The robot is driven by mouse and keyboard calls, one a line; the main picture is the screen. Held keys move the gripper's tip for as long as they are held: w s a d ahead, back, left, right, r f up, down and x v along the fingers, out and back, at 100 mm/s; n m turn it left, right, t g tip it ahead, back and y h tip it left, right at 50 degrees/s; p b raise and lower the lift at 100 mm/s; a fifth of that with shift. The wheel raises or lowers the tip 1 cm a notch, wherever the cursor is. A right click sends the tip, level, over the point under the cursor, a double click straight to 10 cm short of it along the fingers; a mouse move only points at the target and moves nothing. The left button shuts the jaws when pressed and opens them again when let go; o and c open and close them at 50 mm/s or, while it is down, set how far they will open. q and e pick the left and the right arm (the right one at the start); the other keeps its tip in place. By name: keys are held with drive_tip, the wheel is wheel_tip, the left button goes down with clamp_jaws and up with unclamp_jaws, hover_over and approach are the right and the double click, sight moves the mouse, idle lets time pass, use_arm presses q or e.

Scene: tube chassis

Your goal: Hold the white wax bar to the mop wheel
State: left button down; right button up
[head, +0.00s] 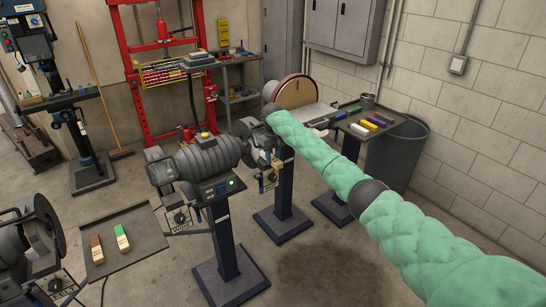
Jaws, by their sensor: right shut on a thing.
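My right arm reaches from the lower right to the double-ended polishing machine (212,157) in the middle. My right gripper (268,165) is small and dark at the machine's right end. It is shut on a small pale piece, which I take to be the white wax bar (271,177); little of it shows. The mop wheel at that end is mostly hidden by the guard and my gripper, so I cannot tell whether the bar touches it. My left gripper is not in view.
A stand with several coloured bars (361,130) is at the right, beside a dark bin (405,150). A tray (143,228) with a brown and a green bar is at the left, near another wheel machine (35,235). A disc sander (296,92) stands behind. The floor in front is clear.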

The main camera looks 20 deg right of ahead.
sight(281, 163)
drive_tip(key=p, duration=0.4)
drive_tip(key=shift+r, duration=0.1)
idle(4.2)
drive_tip(key=s+p, duration=0.1)
drive_tip(key=s+d+p, duration=0.1)
drive_tip(key=p, duration=0.1)
drive_tip(key=shift+s+r, duration=0.15)
drive_tip(key=s+p, duration=0.2)
drive_tip(key=p, duration=0.1)
drive_tip(key=shift+s+d, duration=0.2)
drive_tip(key=shift+d, duration=0.15)
drive_tip(key=shift+s+d+f, duration=0.15)
drive_tip(key=shift+s+f, duration=0.15)
drive_tip(key=shift+s, duration=0.05)
drive_tip(key=shift+s+d+r, duration=0.1)
drive_tip(key=shift+s+d, duration=0.1)
drive_tip(key=shift+s, duration=0.35)
drive_tip(key=shift+s+d, duration=0.2)
drive_tip(key=shift+s, duration=0.3)
